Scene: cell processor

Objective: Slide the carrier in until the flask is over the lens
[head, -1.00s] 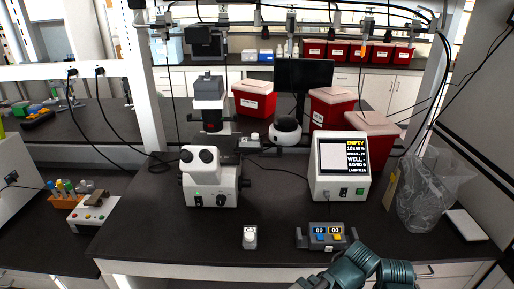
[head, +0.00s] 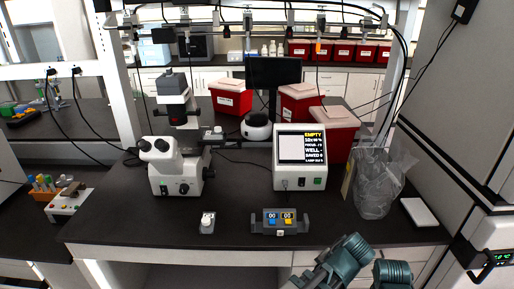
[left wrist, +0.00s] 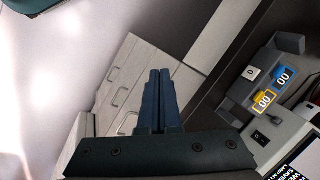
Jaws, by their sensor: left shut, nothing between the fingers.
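The microscope (head: 174,180), white with black parts and twin eyepieces, stands on the left part of the dark bench. I cannot make out a carrier, a flask or the lens on its dark stage; they are too small or hidden. My left gripper (left wrist: 160,73) shows in the left wrist view, its two dark fingers shut together with nothing between them. It is well away from the microscope, which is not in that view. Teal arm parts of mine show at the bottom of the head view, but no fingertips. My right gripper is not in view.
A white monitor box (head: 301,181) stands right of the microscope. A clear bag (head: 374,185) stands at right.

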